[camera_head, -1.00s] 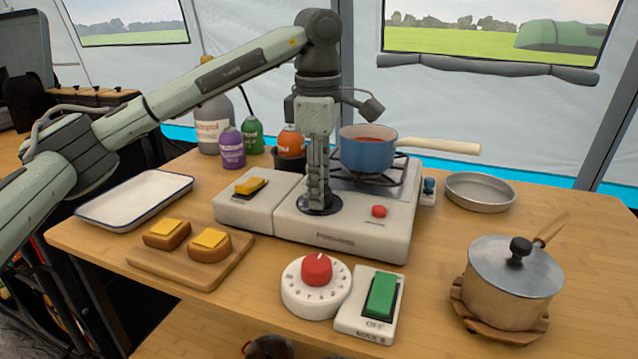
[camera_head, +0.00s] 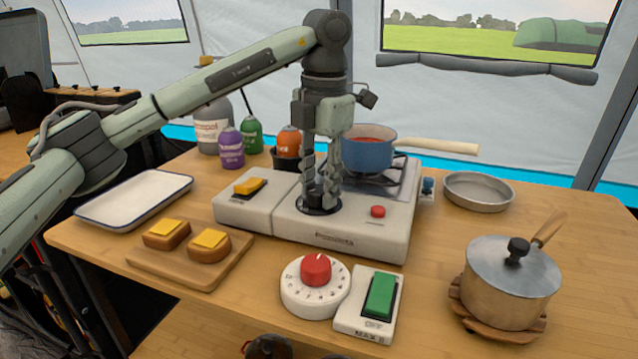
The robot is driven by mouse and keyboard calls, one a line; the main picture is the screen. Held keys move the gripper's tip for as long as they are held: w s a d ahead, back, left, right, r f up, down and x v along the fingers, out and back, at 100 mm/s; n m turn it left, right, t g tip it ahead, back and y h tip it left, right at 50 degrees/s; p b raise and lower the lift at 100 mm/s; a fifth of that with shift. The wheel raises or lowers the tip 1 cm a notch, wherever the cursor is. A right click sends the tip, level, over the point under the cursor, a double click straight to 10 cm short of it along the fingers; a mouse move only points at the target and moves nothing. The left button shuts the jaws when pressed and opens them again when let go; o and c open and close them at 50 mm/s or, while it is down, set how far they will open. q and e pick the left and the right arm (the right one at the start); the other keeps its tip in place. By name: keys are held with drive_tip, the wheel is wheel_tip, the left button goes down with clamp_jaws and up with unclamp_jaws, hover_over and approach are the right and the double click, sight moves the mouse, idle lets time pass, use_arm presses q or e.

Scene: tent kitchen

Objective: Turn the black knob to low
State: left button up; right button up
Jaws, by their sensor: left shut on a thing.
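The black knob (camera_head: 302,207) sits on the sloped front part of the white camp stove (camera_head: 345,242). Its round dark base shows. My left gripper (camera_head: 320,204) points straight down at it, with its fingers on either side of the knob and shut on it. The fingers hide most of the knob, so its pointer and any marks around it cannot be read. My right gripper is not in view.
A blue pot (camera_head: 367,152) stands on the burner behind my gripper, its handle reaching right. A red button (camera_head: 377,211) is right of the knob. A yellow switch (camera_head: 250,187) is on the left. A red-knobbed timer (camera_head: 316,301) and green switch (camera_head: 381,296) lie in front.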

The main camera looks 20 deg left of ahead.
use_arm(q)
drive_tip(key=shift+n, duration=0.9)
drive_tip(key=o, duration=1.2)
drive_tip(key=shift+c, duration=0.2)
drive_tip(key=shift+r, duration=0.1)
wheel_tip(320, 180, up, 12)
drive_tip(key=shift+d, duration=0.3)
drive_tip(key=shift+s, duration=0.15)
